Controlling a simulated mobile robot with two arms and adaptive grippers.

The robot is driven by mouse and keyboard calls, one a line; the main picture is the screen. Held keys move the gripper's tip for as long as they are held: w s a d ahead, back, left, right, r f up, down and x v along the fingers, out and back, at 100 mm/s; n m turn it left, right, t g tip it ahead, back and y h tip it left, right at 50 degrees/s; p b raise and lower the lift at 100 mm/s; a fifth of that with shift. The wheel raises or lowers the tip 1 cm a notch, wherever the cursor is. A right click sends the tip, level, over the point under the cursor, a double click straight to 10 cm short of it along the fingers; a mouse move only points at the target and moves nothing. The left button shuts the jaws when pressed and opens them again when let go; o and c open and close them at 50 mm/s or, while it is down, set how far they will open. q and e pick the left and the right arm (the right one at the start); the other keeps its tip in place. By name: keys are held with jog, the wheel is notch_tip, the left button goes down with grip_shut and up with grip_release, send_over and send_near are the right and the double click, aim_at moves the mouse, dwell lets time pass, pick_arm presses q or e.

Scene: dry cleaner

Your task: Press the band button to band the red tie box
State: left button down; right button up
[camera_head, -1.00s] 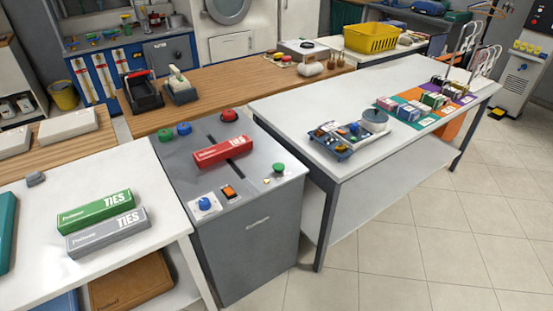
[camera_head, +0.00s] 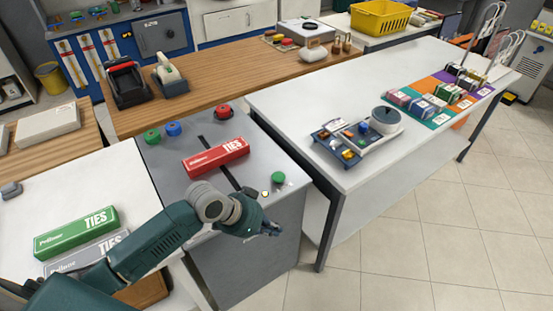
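The red tie box (camera_head: 215,157) lies flat on top of the grey banding machine (camera_head: 267,158), across a dark slot. A green button (camera_head: 278,178) stands near the machine's front right corner. Red (camera_head: 223,111), blue (camera_head: 173,129) and another green (camera_head: 152,136) round knobs stand along the back. I cannot tell which control is the band button. My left gripper (camera_head: 270,230) is at the machine's front edge, below the front green button in the picture and apart from the box. Its fingers are too small to judge. My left arm hides the front-left controls. My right gripper is out of view.
A green tie box (camera_head: 77,232) and a partly hidden grey tie box (camera_head: 85,256) lie on the left white table. The right white table (camera_head: 290,108) holds a blue tray (camera_head: 340,149) and several small boxes. A wooden counter (camera_head: 215,83) runs behind. Tiled floor is clear at right.

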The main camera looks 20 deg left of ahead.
pick_arm(q)
jog(key=w+a+r+t+h, duration=0.1)
jog(key=w+a+r+t, duration=0.1)
jog(key=w+a+r, duration=0.9)
jog(key=w+r, duration=0.2)
jog(key=w, duration=0.1)
jog(key=shift+w+a+r, duration=0.25)
jog(key=shift+a, duration=0.05)
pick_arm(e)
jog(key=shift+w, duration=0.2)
pick_arm(q)
jog(key=b, duration=0.9)
send_over(273, 176)
jog(key=f, duration=0.8)
jog(key=shift+w+d, duration=0.1)
jog(key=shift+w, duration=0.1)
jog(key=shift+s+f+b, duration=0.1)
jog(key=shift+f+b, duration=0.2)
jog(key=shift+f, duration=0.4)
jog(key=shift+s+f+b, duration=0.1)
jog(key=shift+f+b, duration=0.7)
jog(key=shift+f, duration=0.05)
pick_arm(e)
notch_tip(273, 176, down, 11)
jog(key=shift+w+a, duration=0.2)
